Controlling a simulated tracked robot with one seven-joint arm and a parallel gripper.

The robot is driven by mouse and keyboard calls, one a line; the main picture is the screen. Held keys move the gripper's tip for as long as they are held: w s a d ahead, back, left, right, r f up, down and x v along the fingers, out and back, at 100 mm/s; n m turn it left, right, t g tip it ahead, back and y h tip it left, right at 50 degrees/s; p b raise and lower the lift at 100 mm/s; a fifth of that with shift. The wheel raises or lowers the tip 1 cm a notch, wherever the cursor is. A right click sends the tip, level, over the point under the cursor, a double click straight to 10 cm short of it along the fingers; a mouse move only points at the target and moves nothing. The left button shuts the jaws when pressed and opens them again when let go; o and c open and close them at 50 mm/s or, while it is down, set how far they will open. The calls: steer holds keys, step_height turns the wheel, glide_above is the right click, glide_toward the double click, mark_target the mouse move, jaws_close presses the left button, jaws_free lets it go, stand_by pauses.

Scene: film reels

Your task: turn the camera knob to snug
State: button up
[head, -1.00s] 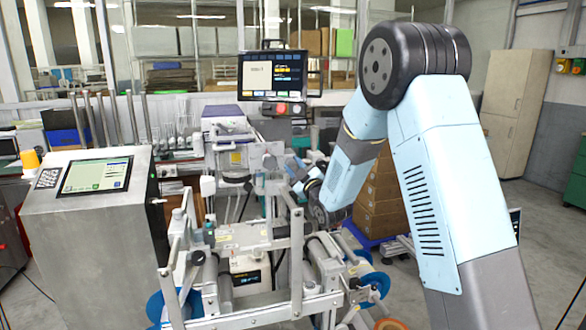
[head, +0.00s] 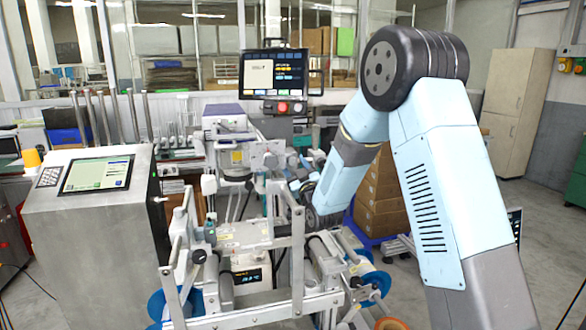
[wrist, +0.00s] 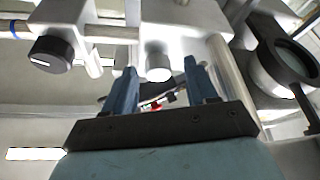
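In the wrist view my gripper (wrist: 162,82) is open, its two blue fingers apart with nothing held between them. A short pale metallic round knob or cap (wrist: 158,66) shows between and just beyond the fingertips, under a white block; I cannot tell whether a finger touches it. A black knob (wrist: 50,56) with a white mark sits left of the fingers on a clamp. I cannot tell which of these is the camera knob. In the head view my gripper (head: 301,181) is small and partly hidden among the machine's parts.
A lens-like black ring (wrist: 288,62) and a metal post stand close on the right in the wrist view. A metal frame (head: 298,250) with rollers stands in front of my gripper. A monitor (head: 273,75) stands behind, and a steel cabinet (head: 95,230) with a screen is at left.

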steer(key=v, duration=1.4)
steer(key=shift+w, duration=0.2)
